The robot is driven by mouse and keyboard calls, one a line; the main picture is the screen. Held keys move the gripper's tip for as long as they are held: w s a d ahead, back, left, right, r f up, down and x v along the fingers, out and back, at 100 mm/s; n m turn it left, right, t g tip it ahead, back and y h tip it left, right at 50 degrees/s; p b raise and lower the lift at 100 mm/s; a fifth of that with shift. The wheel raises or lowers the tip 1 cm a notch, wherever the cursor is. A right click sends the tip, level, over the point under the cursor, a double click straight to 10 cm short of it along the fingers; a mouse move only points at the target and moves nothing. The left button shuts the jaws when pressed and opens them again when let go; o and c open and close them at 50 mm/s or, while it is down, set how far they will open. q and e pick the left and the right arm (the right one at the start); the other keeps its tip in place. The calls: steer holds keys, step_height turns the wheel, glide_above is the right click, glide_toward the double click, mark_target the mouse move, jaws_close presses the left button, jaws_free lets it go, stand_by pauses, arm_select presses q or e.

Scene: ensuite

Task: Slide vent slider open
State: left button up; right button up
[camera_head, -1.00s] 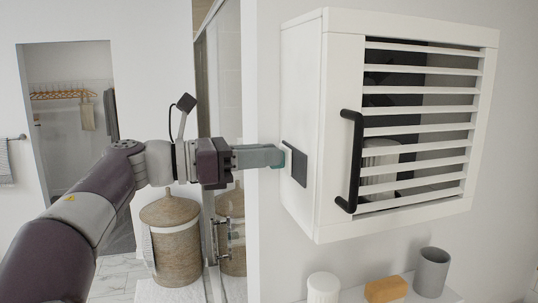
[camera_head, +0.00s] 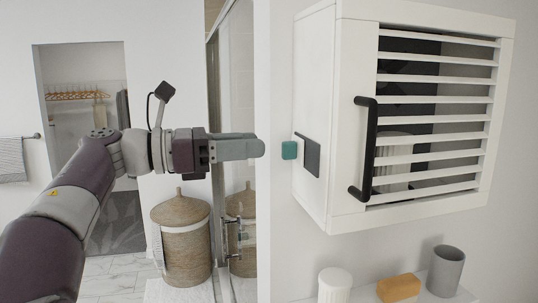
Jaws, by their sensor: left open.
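The vent slider shows as a small teal block (camera_head: 289,150) on the left side wall of the white slatted cabinet (camera_head: 347,110). A dark rectangular patch (camera_head: 311,157) lies just right of the block on that wall; I cannot tell whether it is an opening or a plate. My left gripper (camera_head: 262,147) is open and empty, its grey fingers pointing right at the block. A gap shows between the fingertips and the block. Seen from the side, the two fingers overlap. My right gripper is not in view.
A black handle (camera_head: 366,150) stands out from the cabinet's front. Below are a white jar (camera_head: 334,285), an orange block (camera_head: 398,289) and a grey cup (camera_head: 445,270). A wicker basket (camera_head: 182,240) stands below my left arm.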

arm_select(q)
steer(key=b+v, duration=0.1)
steer(key=v, duration=0.7)
steer(key=shift+b, duration=0.35)
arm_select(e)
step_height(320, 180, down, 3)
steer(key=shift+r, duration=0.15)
